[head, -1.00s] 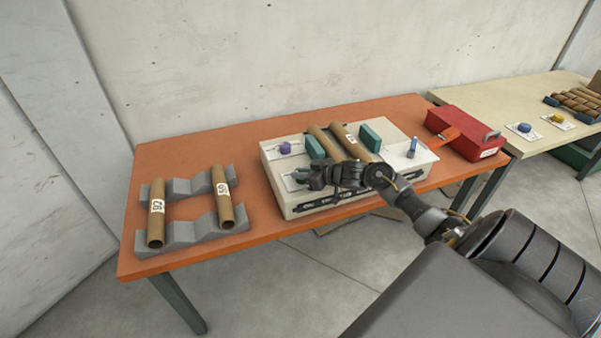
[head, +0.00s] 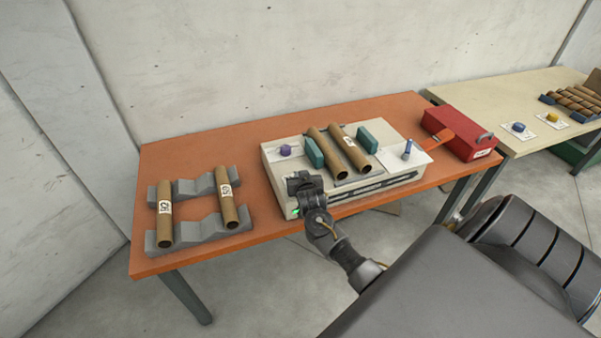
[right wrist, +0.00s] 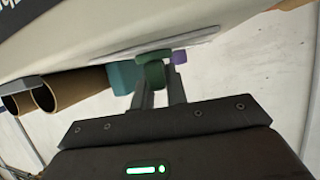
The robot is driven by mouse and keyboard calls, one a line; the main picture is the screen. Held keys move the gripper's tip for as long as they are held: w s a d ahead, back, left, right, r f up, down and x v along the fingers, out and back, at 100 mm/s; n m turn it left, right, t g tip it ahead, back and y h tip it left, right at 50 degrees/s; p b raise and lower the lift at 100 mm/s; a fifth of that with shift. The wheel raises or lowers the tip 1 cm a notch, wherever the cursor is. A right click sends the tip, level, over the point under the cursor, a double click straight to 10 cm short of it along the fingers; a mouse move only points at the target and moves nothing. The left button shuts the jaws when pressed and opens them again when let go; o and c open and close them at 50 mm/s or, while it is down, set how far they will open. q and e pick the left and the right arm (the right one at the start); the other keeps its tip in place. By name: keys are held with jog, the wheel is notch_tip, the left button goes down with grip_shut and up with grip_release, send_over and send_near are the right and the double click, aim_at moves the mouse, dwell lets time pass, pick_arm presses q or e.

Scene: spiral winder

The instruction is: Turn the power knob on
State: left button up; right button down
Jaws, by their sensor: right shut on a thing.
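The winder (head: 280,190) is a cream box on the orange table, with two brown tubes lying across its top between teal blocks. In the right wrist view a dark green knob (right wrist: 154,75) sits on the cream machine's light panel, between my fingertips. My right gripper (right wrist: 160,88) is shut on this green knob. In the head view my right gripper (head: 300,184) is over the winder's front left corner and hides the knob. Any marking or turn angle on the knob cannot be read. My left gripper is not in view.
A purple knob (head: 284,151) stands at the winder's back left and a blue upright handle (head: 407,150) at its right. Two tubes rest on grey cradles (head: 200,233) at left. A red box (head: 460,134) with an orange lever stands at right.

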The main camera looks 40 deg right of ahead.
jog(key=m+g+h, duration=0.1)
jog(key=m+h, duration=0.1)
jog(key=shift+w+a+m+g+h+p, duration=0.1)
jog(key=shift+a+m+g+h+p, duration=0.05)
jog(key=shift+m+g+h+p, duration=0.2)
jog(key=shift+m+g+h, duration=0.95)
jog(key=shift+m+g, duration=0.4)
jog(key=shift+r+m+h, duration=0.15)
jog(key=shift+m+h, duration=0.15)
jog(key=c, duration=1.4)
grip_release()
jog(key=shift+d, duration=0.2)
